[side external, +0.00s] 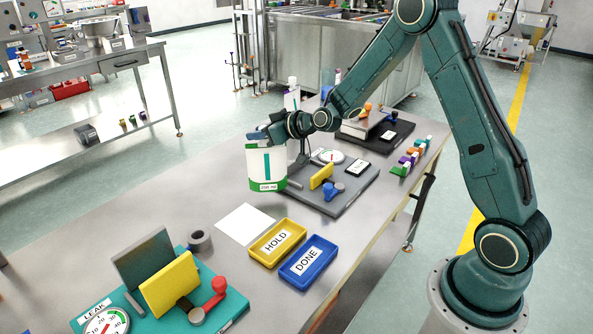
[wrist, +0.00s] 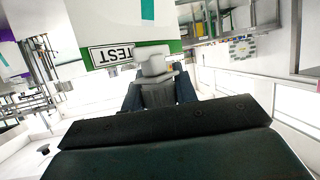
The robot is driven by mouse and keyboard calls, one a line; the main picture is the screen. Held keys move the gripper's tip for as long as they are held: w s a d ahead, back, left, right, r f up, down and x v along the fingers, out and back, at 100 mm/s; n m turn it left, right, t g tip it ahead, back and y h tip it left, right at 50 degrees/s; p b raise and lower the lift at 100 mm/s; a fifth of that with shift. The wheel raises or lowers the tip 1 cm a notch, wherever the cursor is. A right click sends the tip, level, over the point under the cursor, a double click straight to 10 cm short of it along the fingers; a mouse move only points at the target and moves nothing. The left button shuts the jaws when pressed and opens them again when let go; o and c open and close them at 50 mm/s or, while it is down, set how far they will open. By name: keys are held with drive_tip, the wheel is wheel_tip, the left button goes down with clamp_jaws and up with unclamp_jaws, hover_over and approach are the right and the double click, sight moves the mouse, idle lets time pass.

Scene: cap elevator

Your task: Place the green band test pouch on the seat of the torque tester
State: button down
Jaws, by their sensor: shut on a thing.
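The pouch (side external: 267,157) is white with a green band along its bottom, a teal stripe and a small label. It hangs upright below my gripper (side external: 266,135), which is shut on its top, above the table. The wrist view shows the pouch (wrist: 105,22) upside down with its TEST label, and my gripper (wrist: 155,92) around a pale spout-like piece. A grey-based station (side external: 335,202) with a yellow block, blue knob and dial stands just right of the pouch. It may be the torque tester; its label is too small to read. The pouch hides part of its left side.
A teal LEAK station (side external: 228,306) stands at the front left. The yellow HOLD tray (side external: 260,262) and blue DONE tray (side external: 290,277) lie right of a white sheet (side external: 245,225). A dark-based station (side external: 395,142) stands behind. The table's left side is mostly clear.

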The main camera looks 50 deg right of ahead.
sight(262, 143)
drive_tip(key=shift+f, duration=1.9)
drive_tip(key=c, duration=1.1)
unclamp_jaws()
drive_tip(key=shift+s, duration=0.1)
drive_tip(key=shift+s+d+r, duration=0.1)
drive_tip(key=shift+s+r, duration=0.3)
drive_tip(key=shift+s, duration=0.15)
drive_tip(key=v, duration=1)
drive_tip(key=shift+s+r, duration=0.15)
drive_tip(key=shift+s, duration=0.2)
